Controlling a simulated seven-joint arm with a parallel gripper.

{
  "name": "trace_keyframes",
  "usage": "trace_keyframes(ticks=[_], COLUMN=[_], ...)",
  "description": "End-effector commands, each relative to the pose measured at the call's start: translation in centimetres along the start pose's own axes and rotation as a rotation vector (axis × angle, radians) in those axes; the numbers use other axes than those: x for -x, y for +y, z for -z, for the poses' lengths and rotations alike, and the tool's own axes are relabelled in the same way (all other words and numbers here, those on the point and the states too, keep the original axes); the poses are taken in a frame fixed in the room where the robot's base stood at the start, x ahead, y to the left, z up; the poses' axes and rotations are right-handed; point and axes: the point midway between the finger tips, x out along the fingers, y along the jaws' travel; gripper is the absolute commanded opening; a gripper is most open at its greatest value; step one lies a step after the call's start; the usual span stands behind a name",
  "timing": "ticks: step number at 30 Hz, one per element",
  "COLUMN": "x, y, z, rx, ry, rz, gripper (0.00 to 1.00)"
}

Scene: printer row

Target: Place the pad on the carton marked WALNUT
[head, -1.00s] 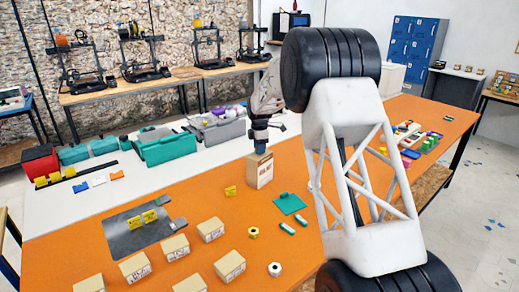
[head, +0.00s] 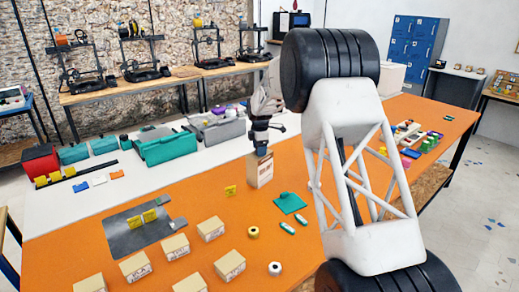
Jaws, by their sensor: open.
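A flat teal square with a small raised knob (head: 290,203), which looks like the pad, lies on the orange table right of the middle. Several small tan cartons (head: 211,229) stand at the front left. Their printed labels are too small to read, so I cannot tell which says WALNUT. A taller tan carton (head: 260,170) stands upright behind the teal pad. My gripper (head: 261,152) points down at the top of this tall carton, open, with nothing visible held. Whether it touches the carton I cannot tell. My own arm hides part of the table's right side.
Small yellow cards stand on a grey plate (head: 125,241) at left. A yellow roll (head: 253,232), a white roll (head: 275,268) and two small teal-and-white pieces (head: 288,228) lie near the pad. Teal bins (head: 168,147) line the back. Bare orange table lies around the tall carton.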

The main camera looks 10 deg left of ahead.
Motion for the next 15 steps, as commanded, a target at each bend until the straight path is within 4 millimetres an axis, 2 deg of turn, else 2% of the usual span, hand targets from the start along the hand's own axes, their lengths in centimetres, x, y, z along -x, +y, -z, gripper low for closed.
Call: trace_keyframes(ticks=[8,15], x=[1.4,4.5], y=[0.1,0.0], z=[0.0,0.0], rx=[0.000,0.000], ry=[0.000,0.000], rz=[-0.002,-0.002], gripper=[0.60,0.60])
